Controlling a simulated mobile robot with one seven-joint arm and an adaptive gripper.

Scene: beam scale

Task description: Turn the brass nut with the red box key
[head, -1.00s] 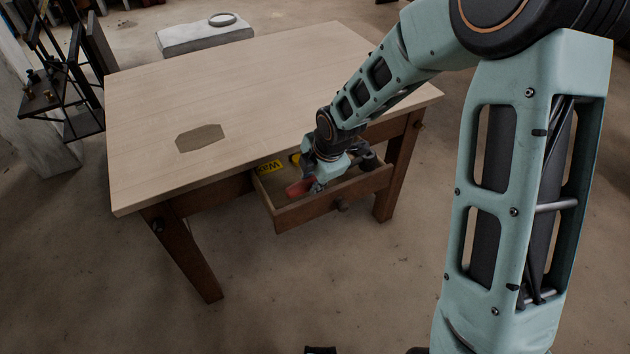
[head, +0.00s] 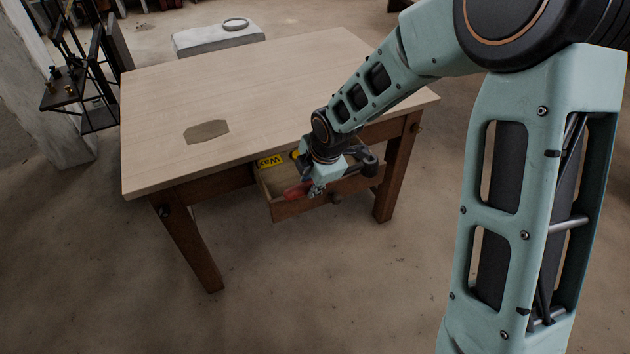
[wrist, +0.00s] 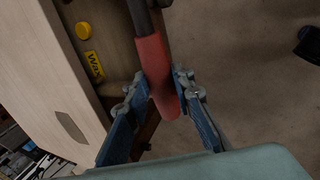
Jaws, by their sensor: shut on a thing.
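My gripper (head: 315,188) is shut on the red handle of the box key (head: 294,193), at the drawer's front edge. In the wrist view my fingers (wrist: 162,84) close on both sides of the red handle (wrist: 152,58). The key's dark shaft (wrist: 143,18) runs out of the top of that view, so its far end is hidden there. A black metal frame with a small shelf (head: 62,98) stands at the far left. Small brass-coloured spots show on it, but they are too small to tell which is the brass nut.
The open drawer (head: 290,211) under the wooden table (head: 250,100) holds a yellow "Wax" packet (head: 270,160) and a round yellow thing (wrist: 83,31). A dark flat patch (head: 206,132) lies on the otherwise clear tabletop. A grey block with a ring (head: 218,38) stands behind.

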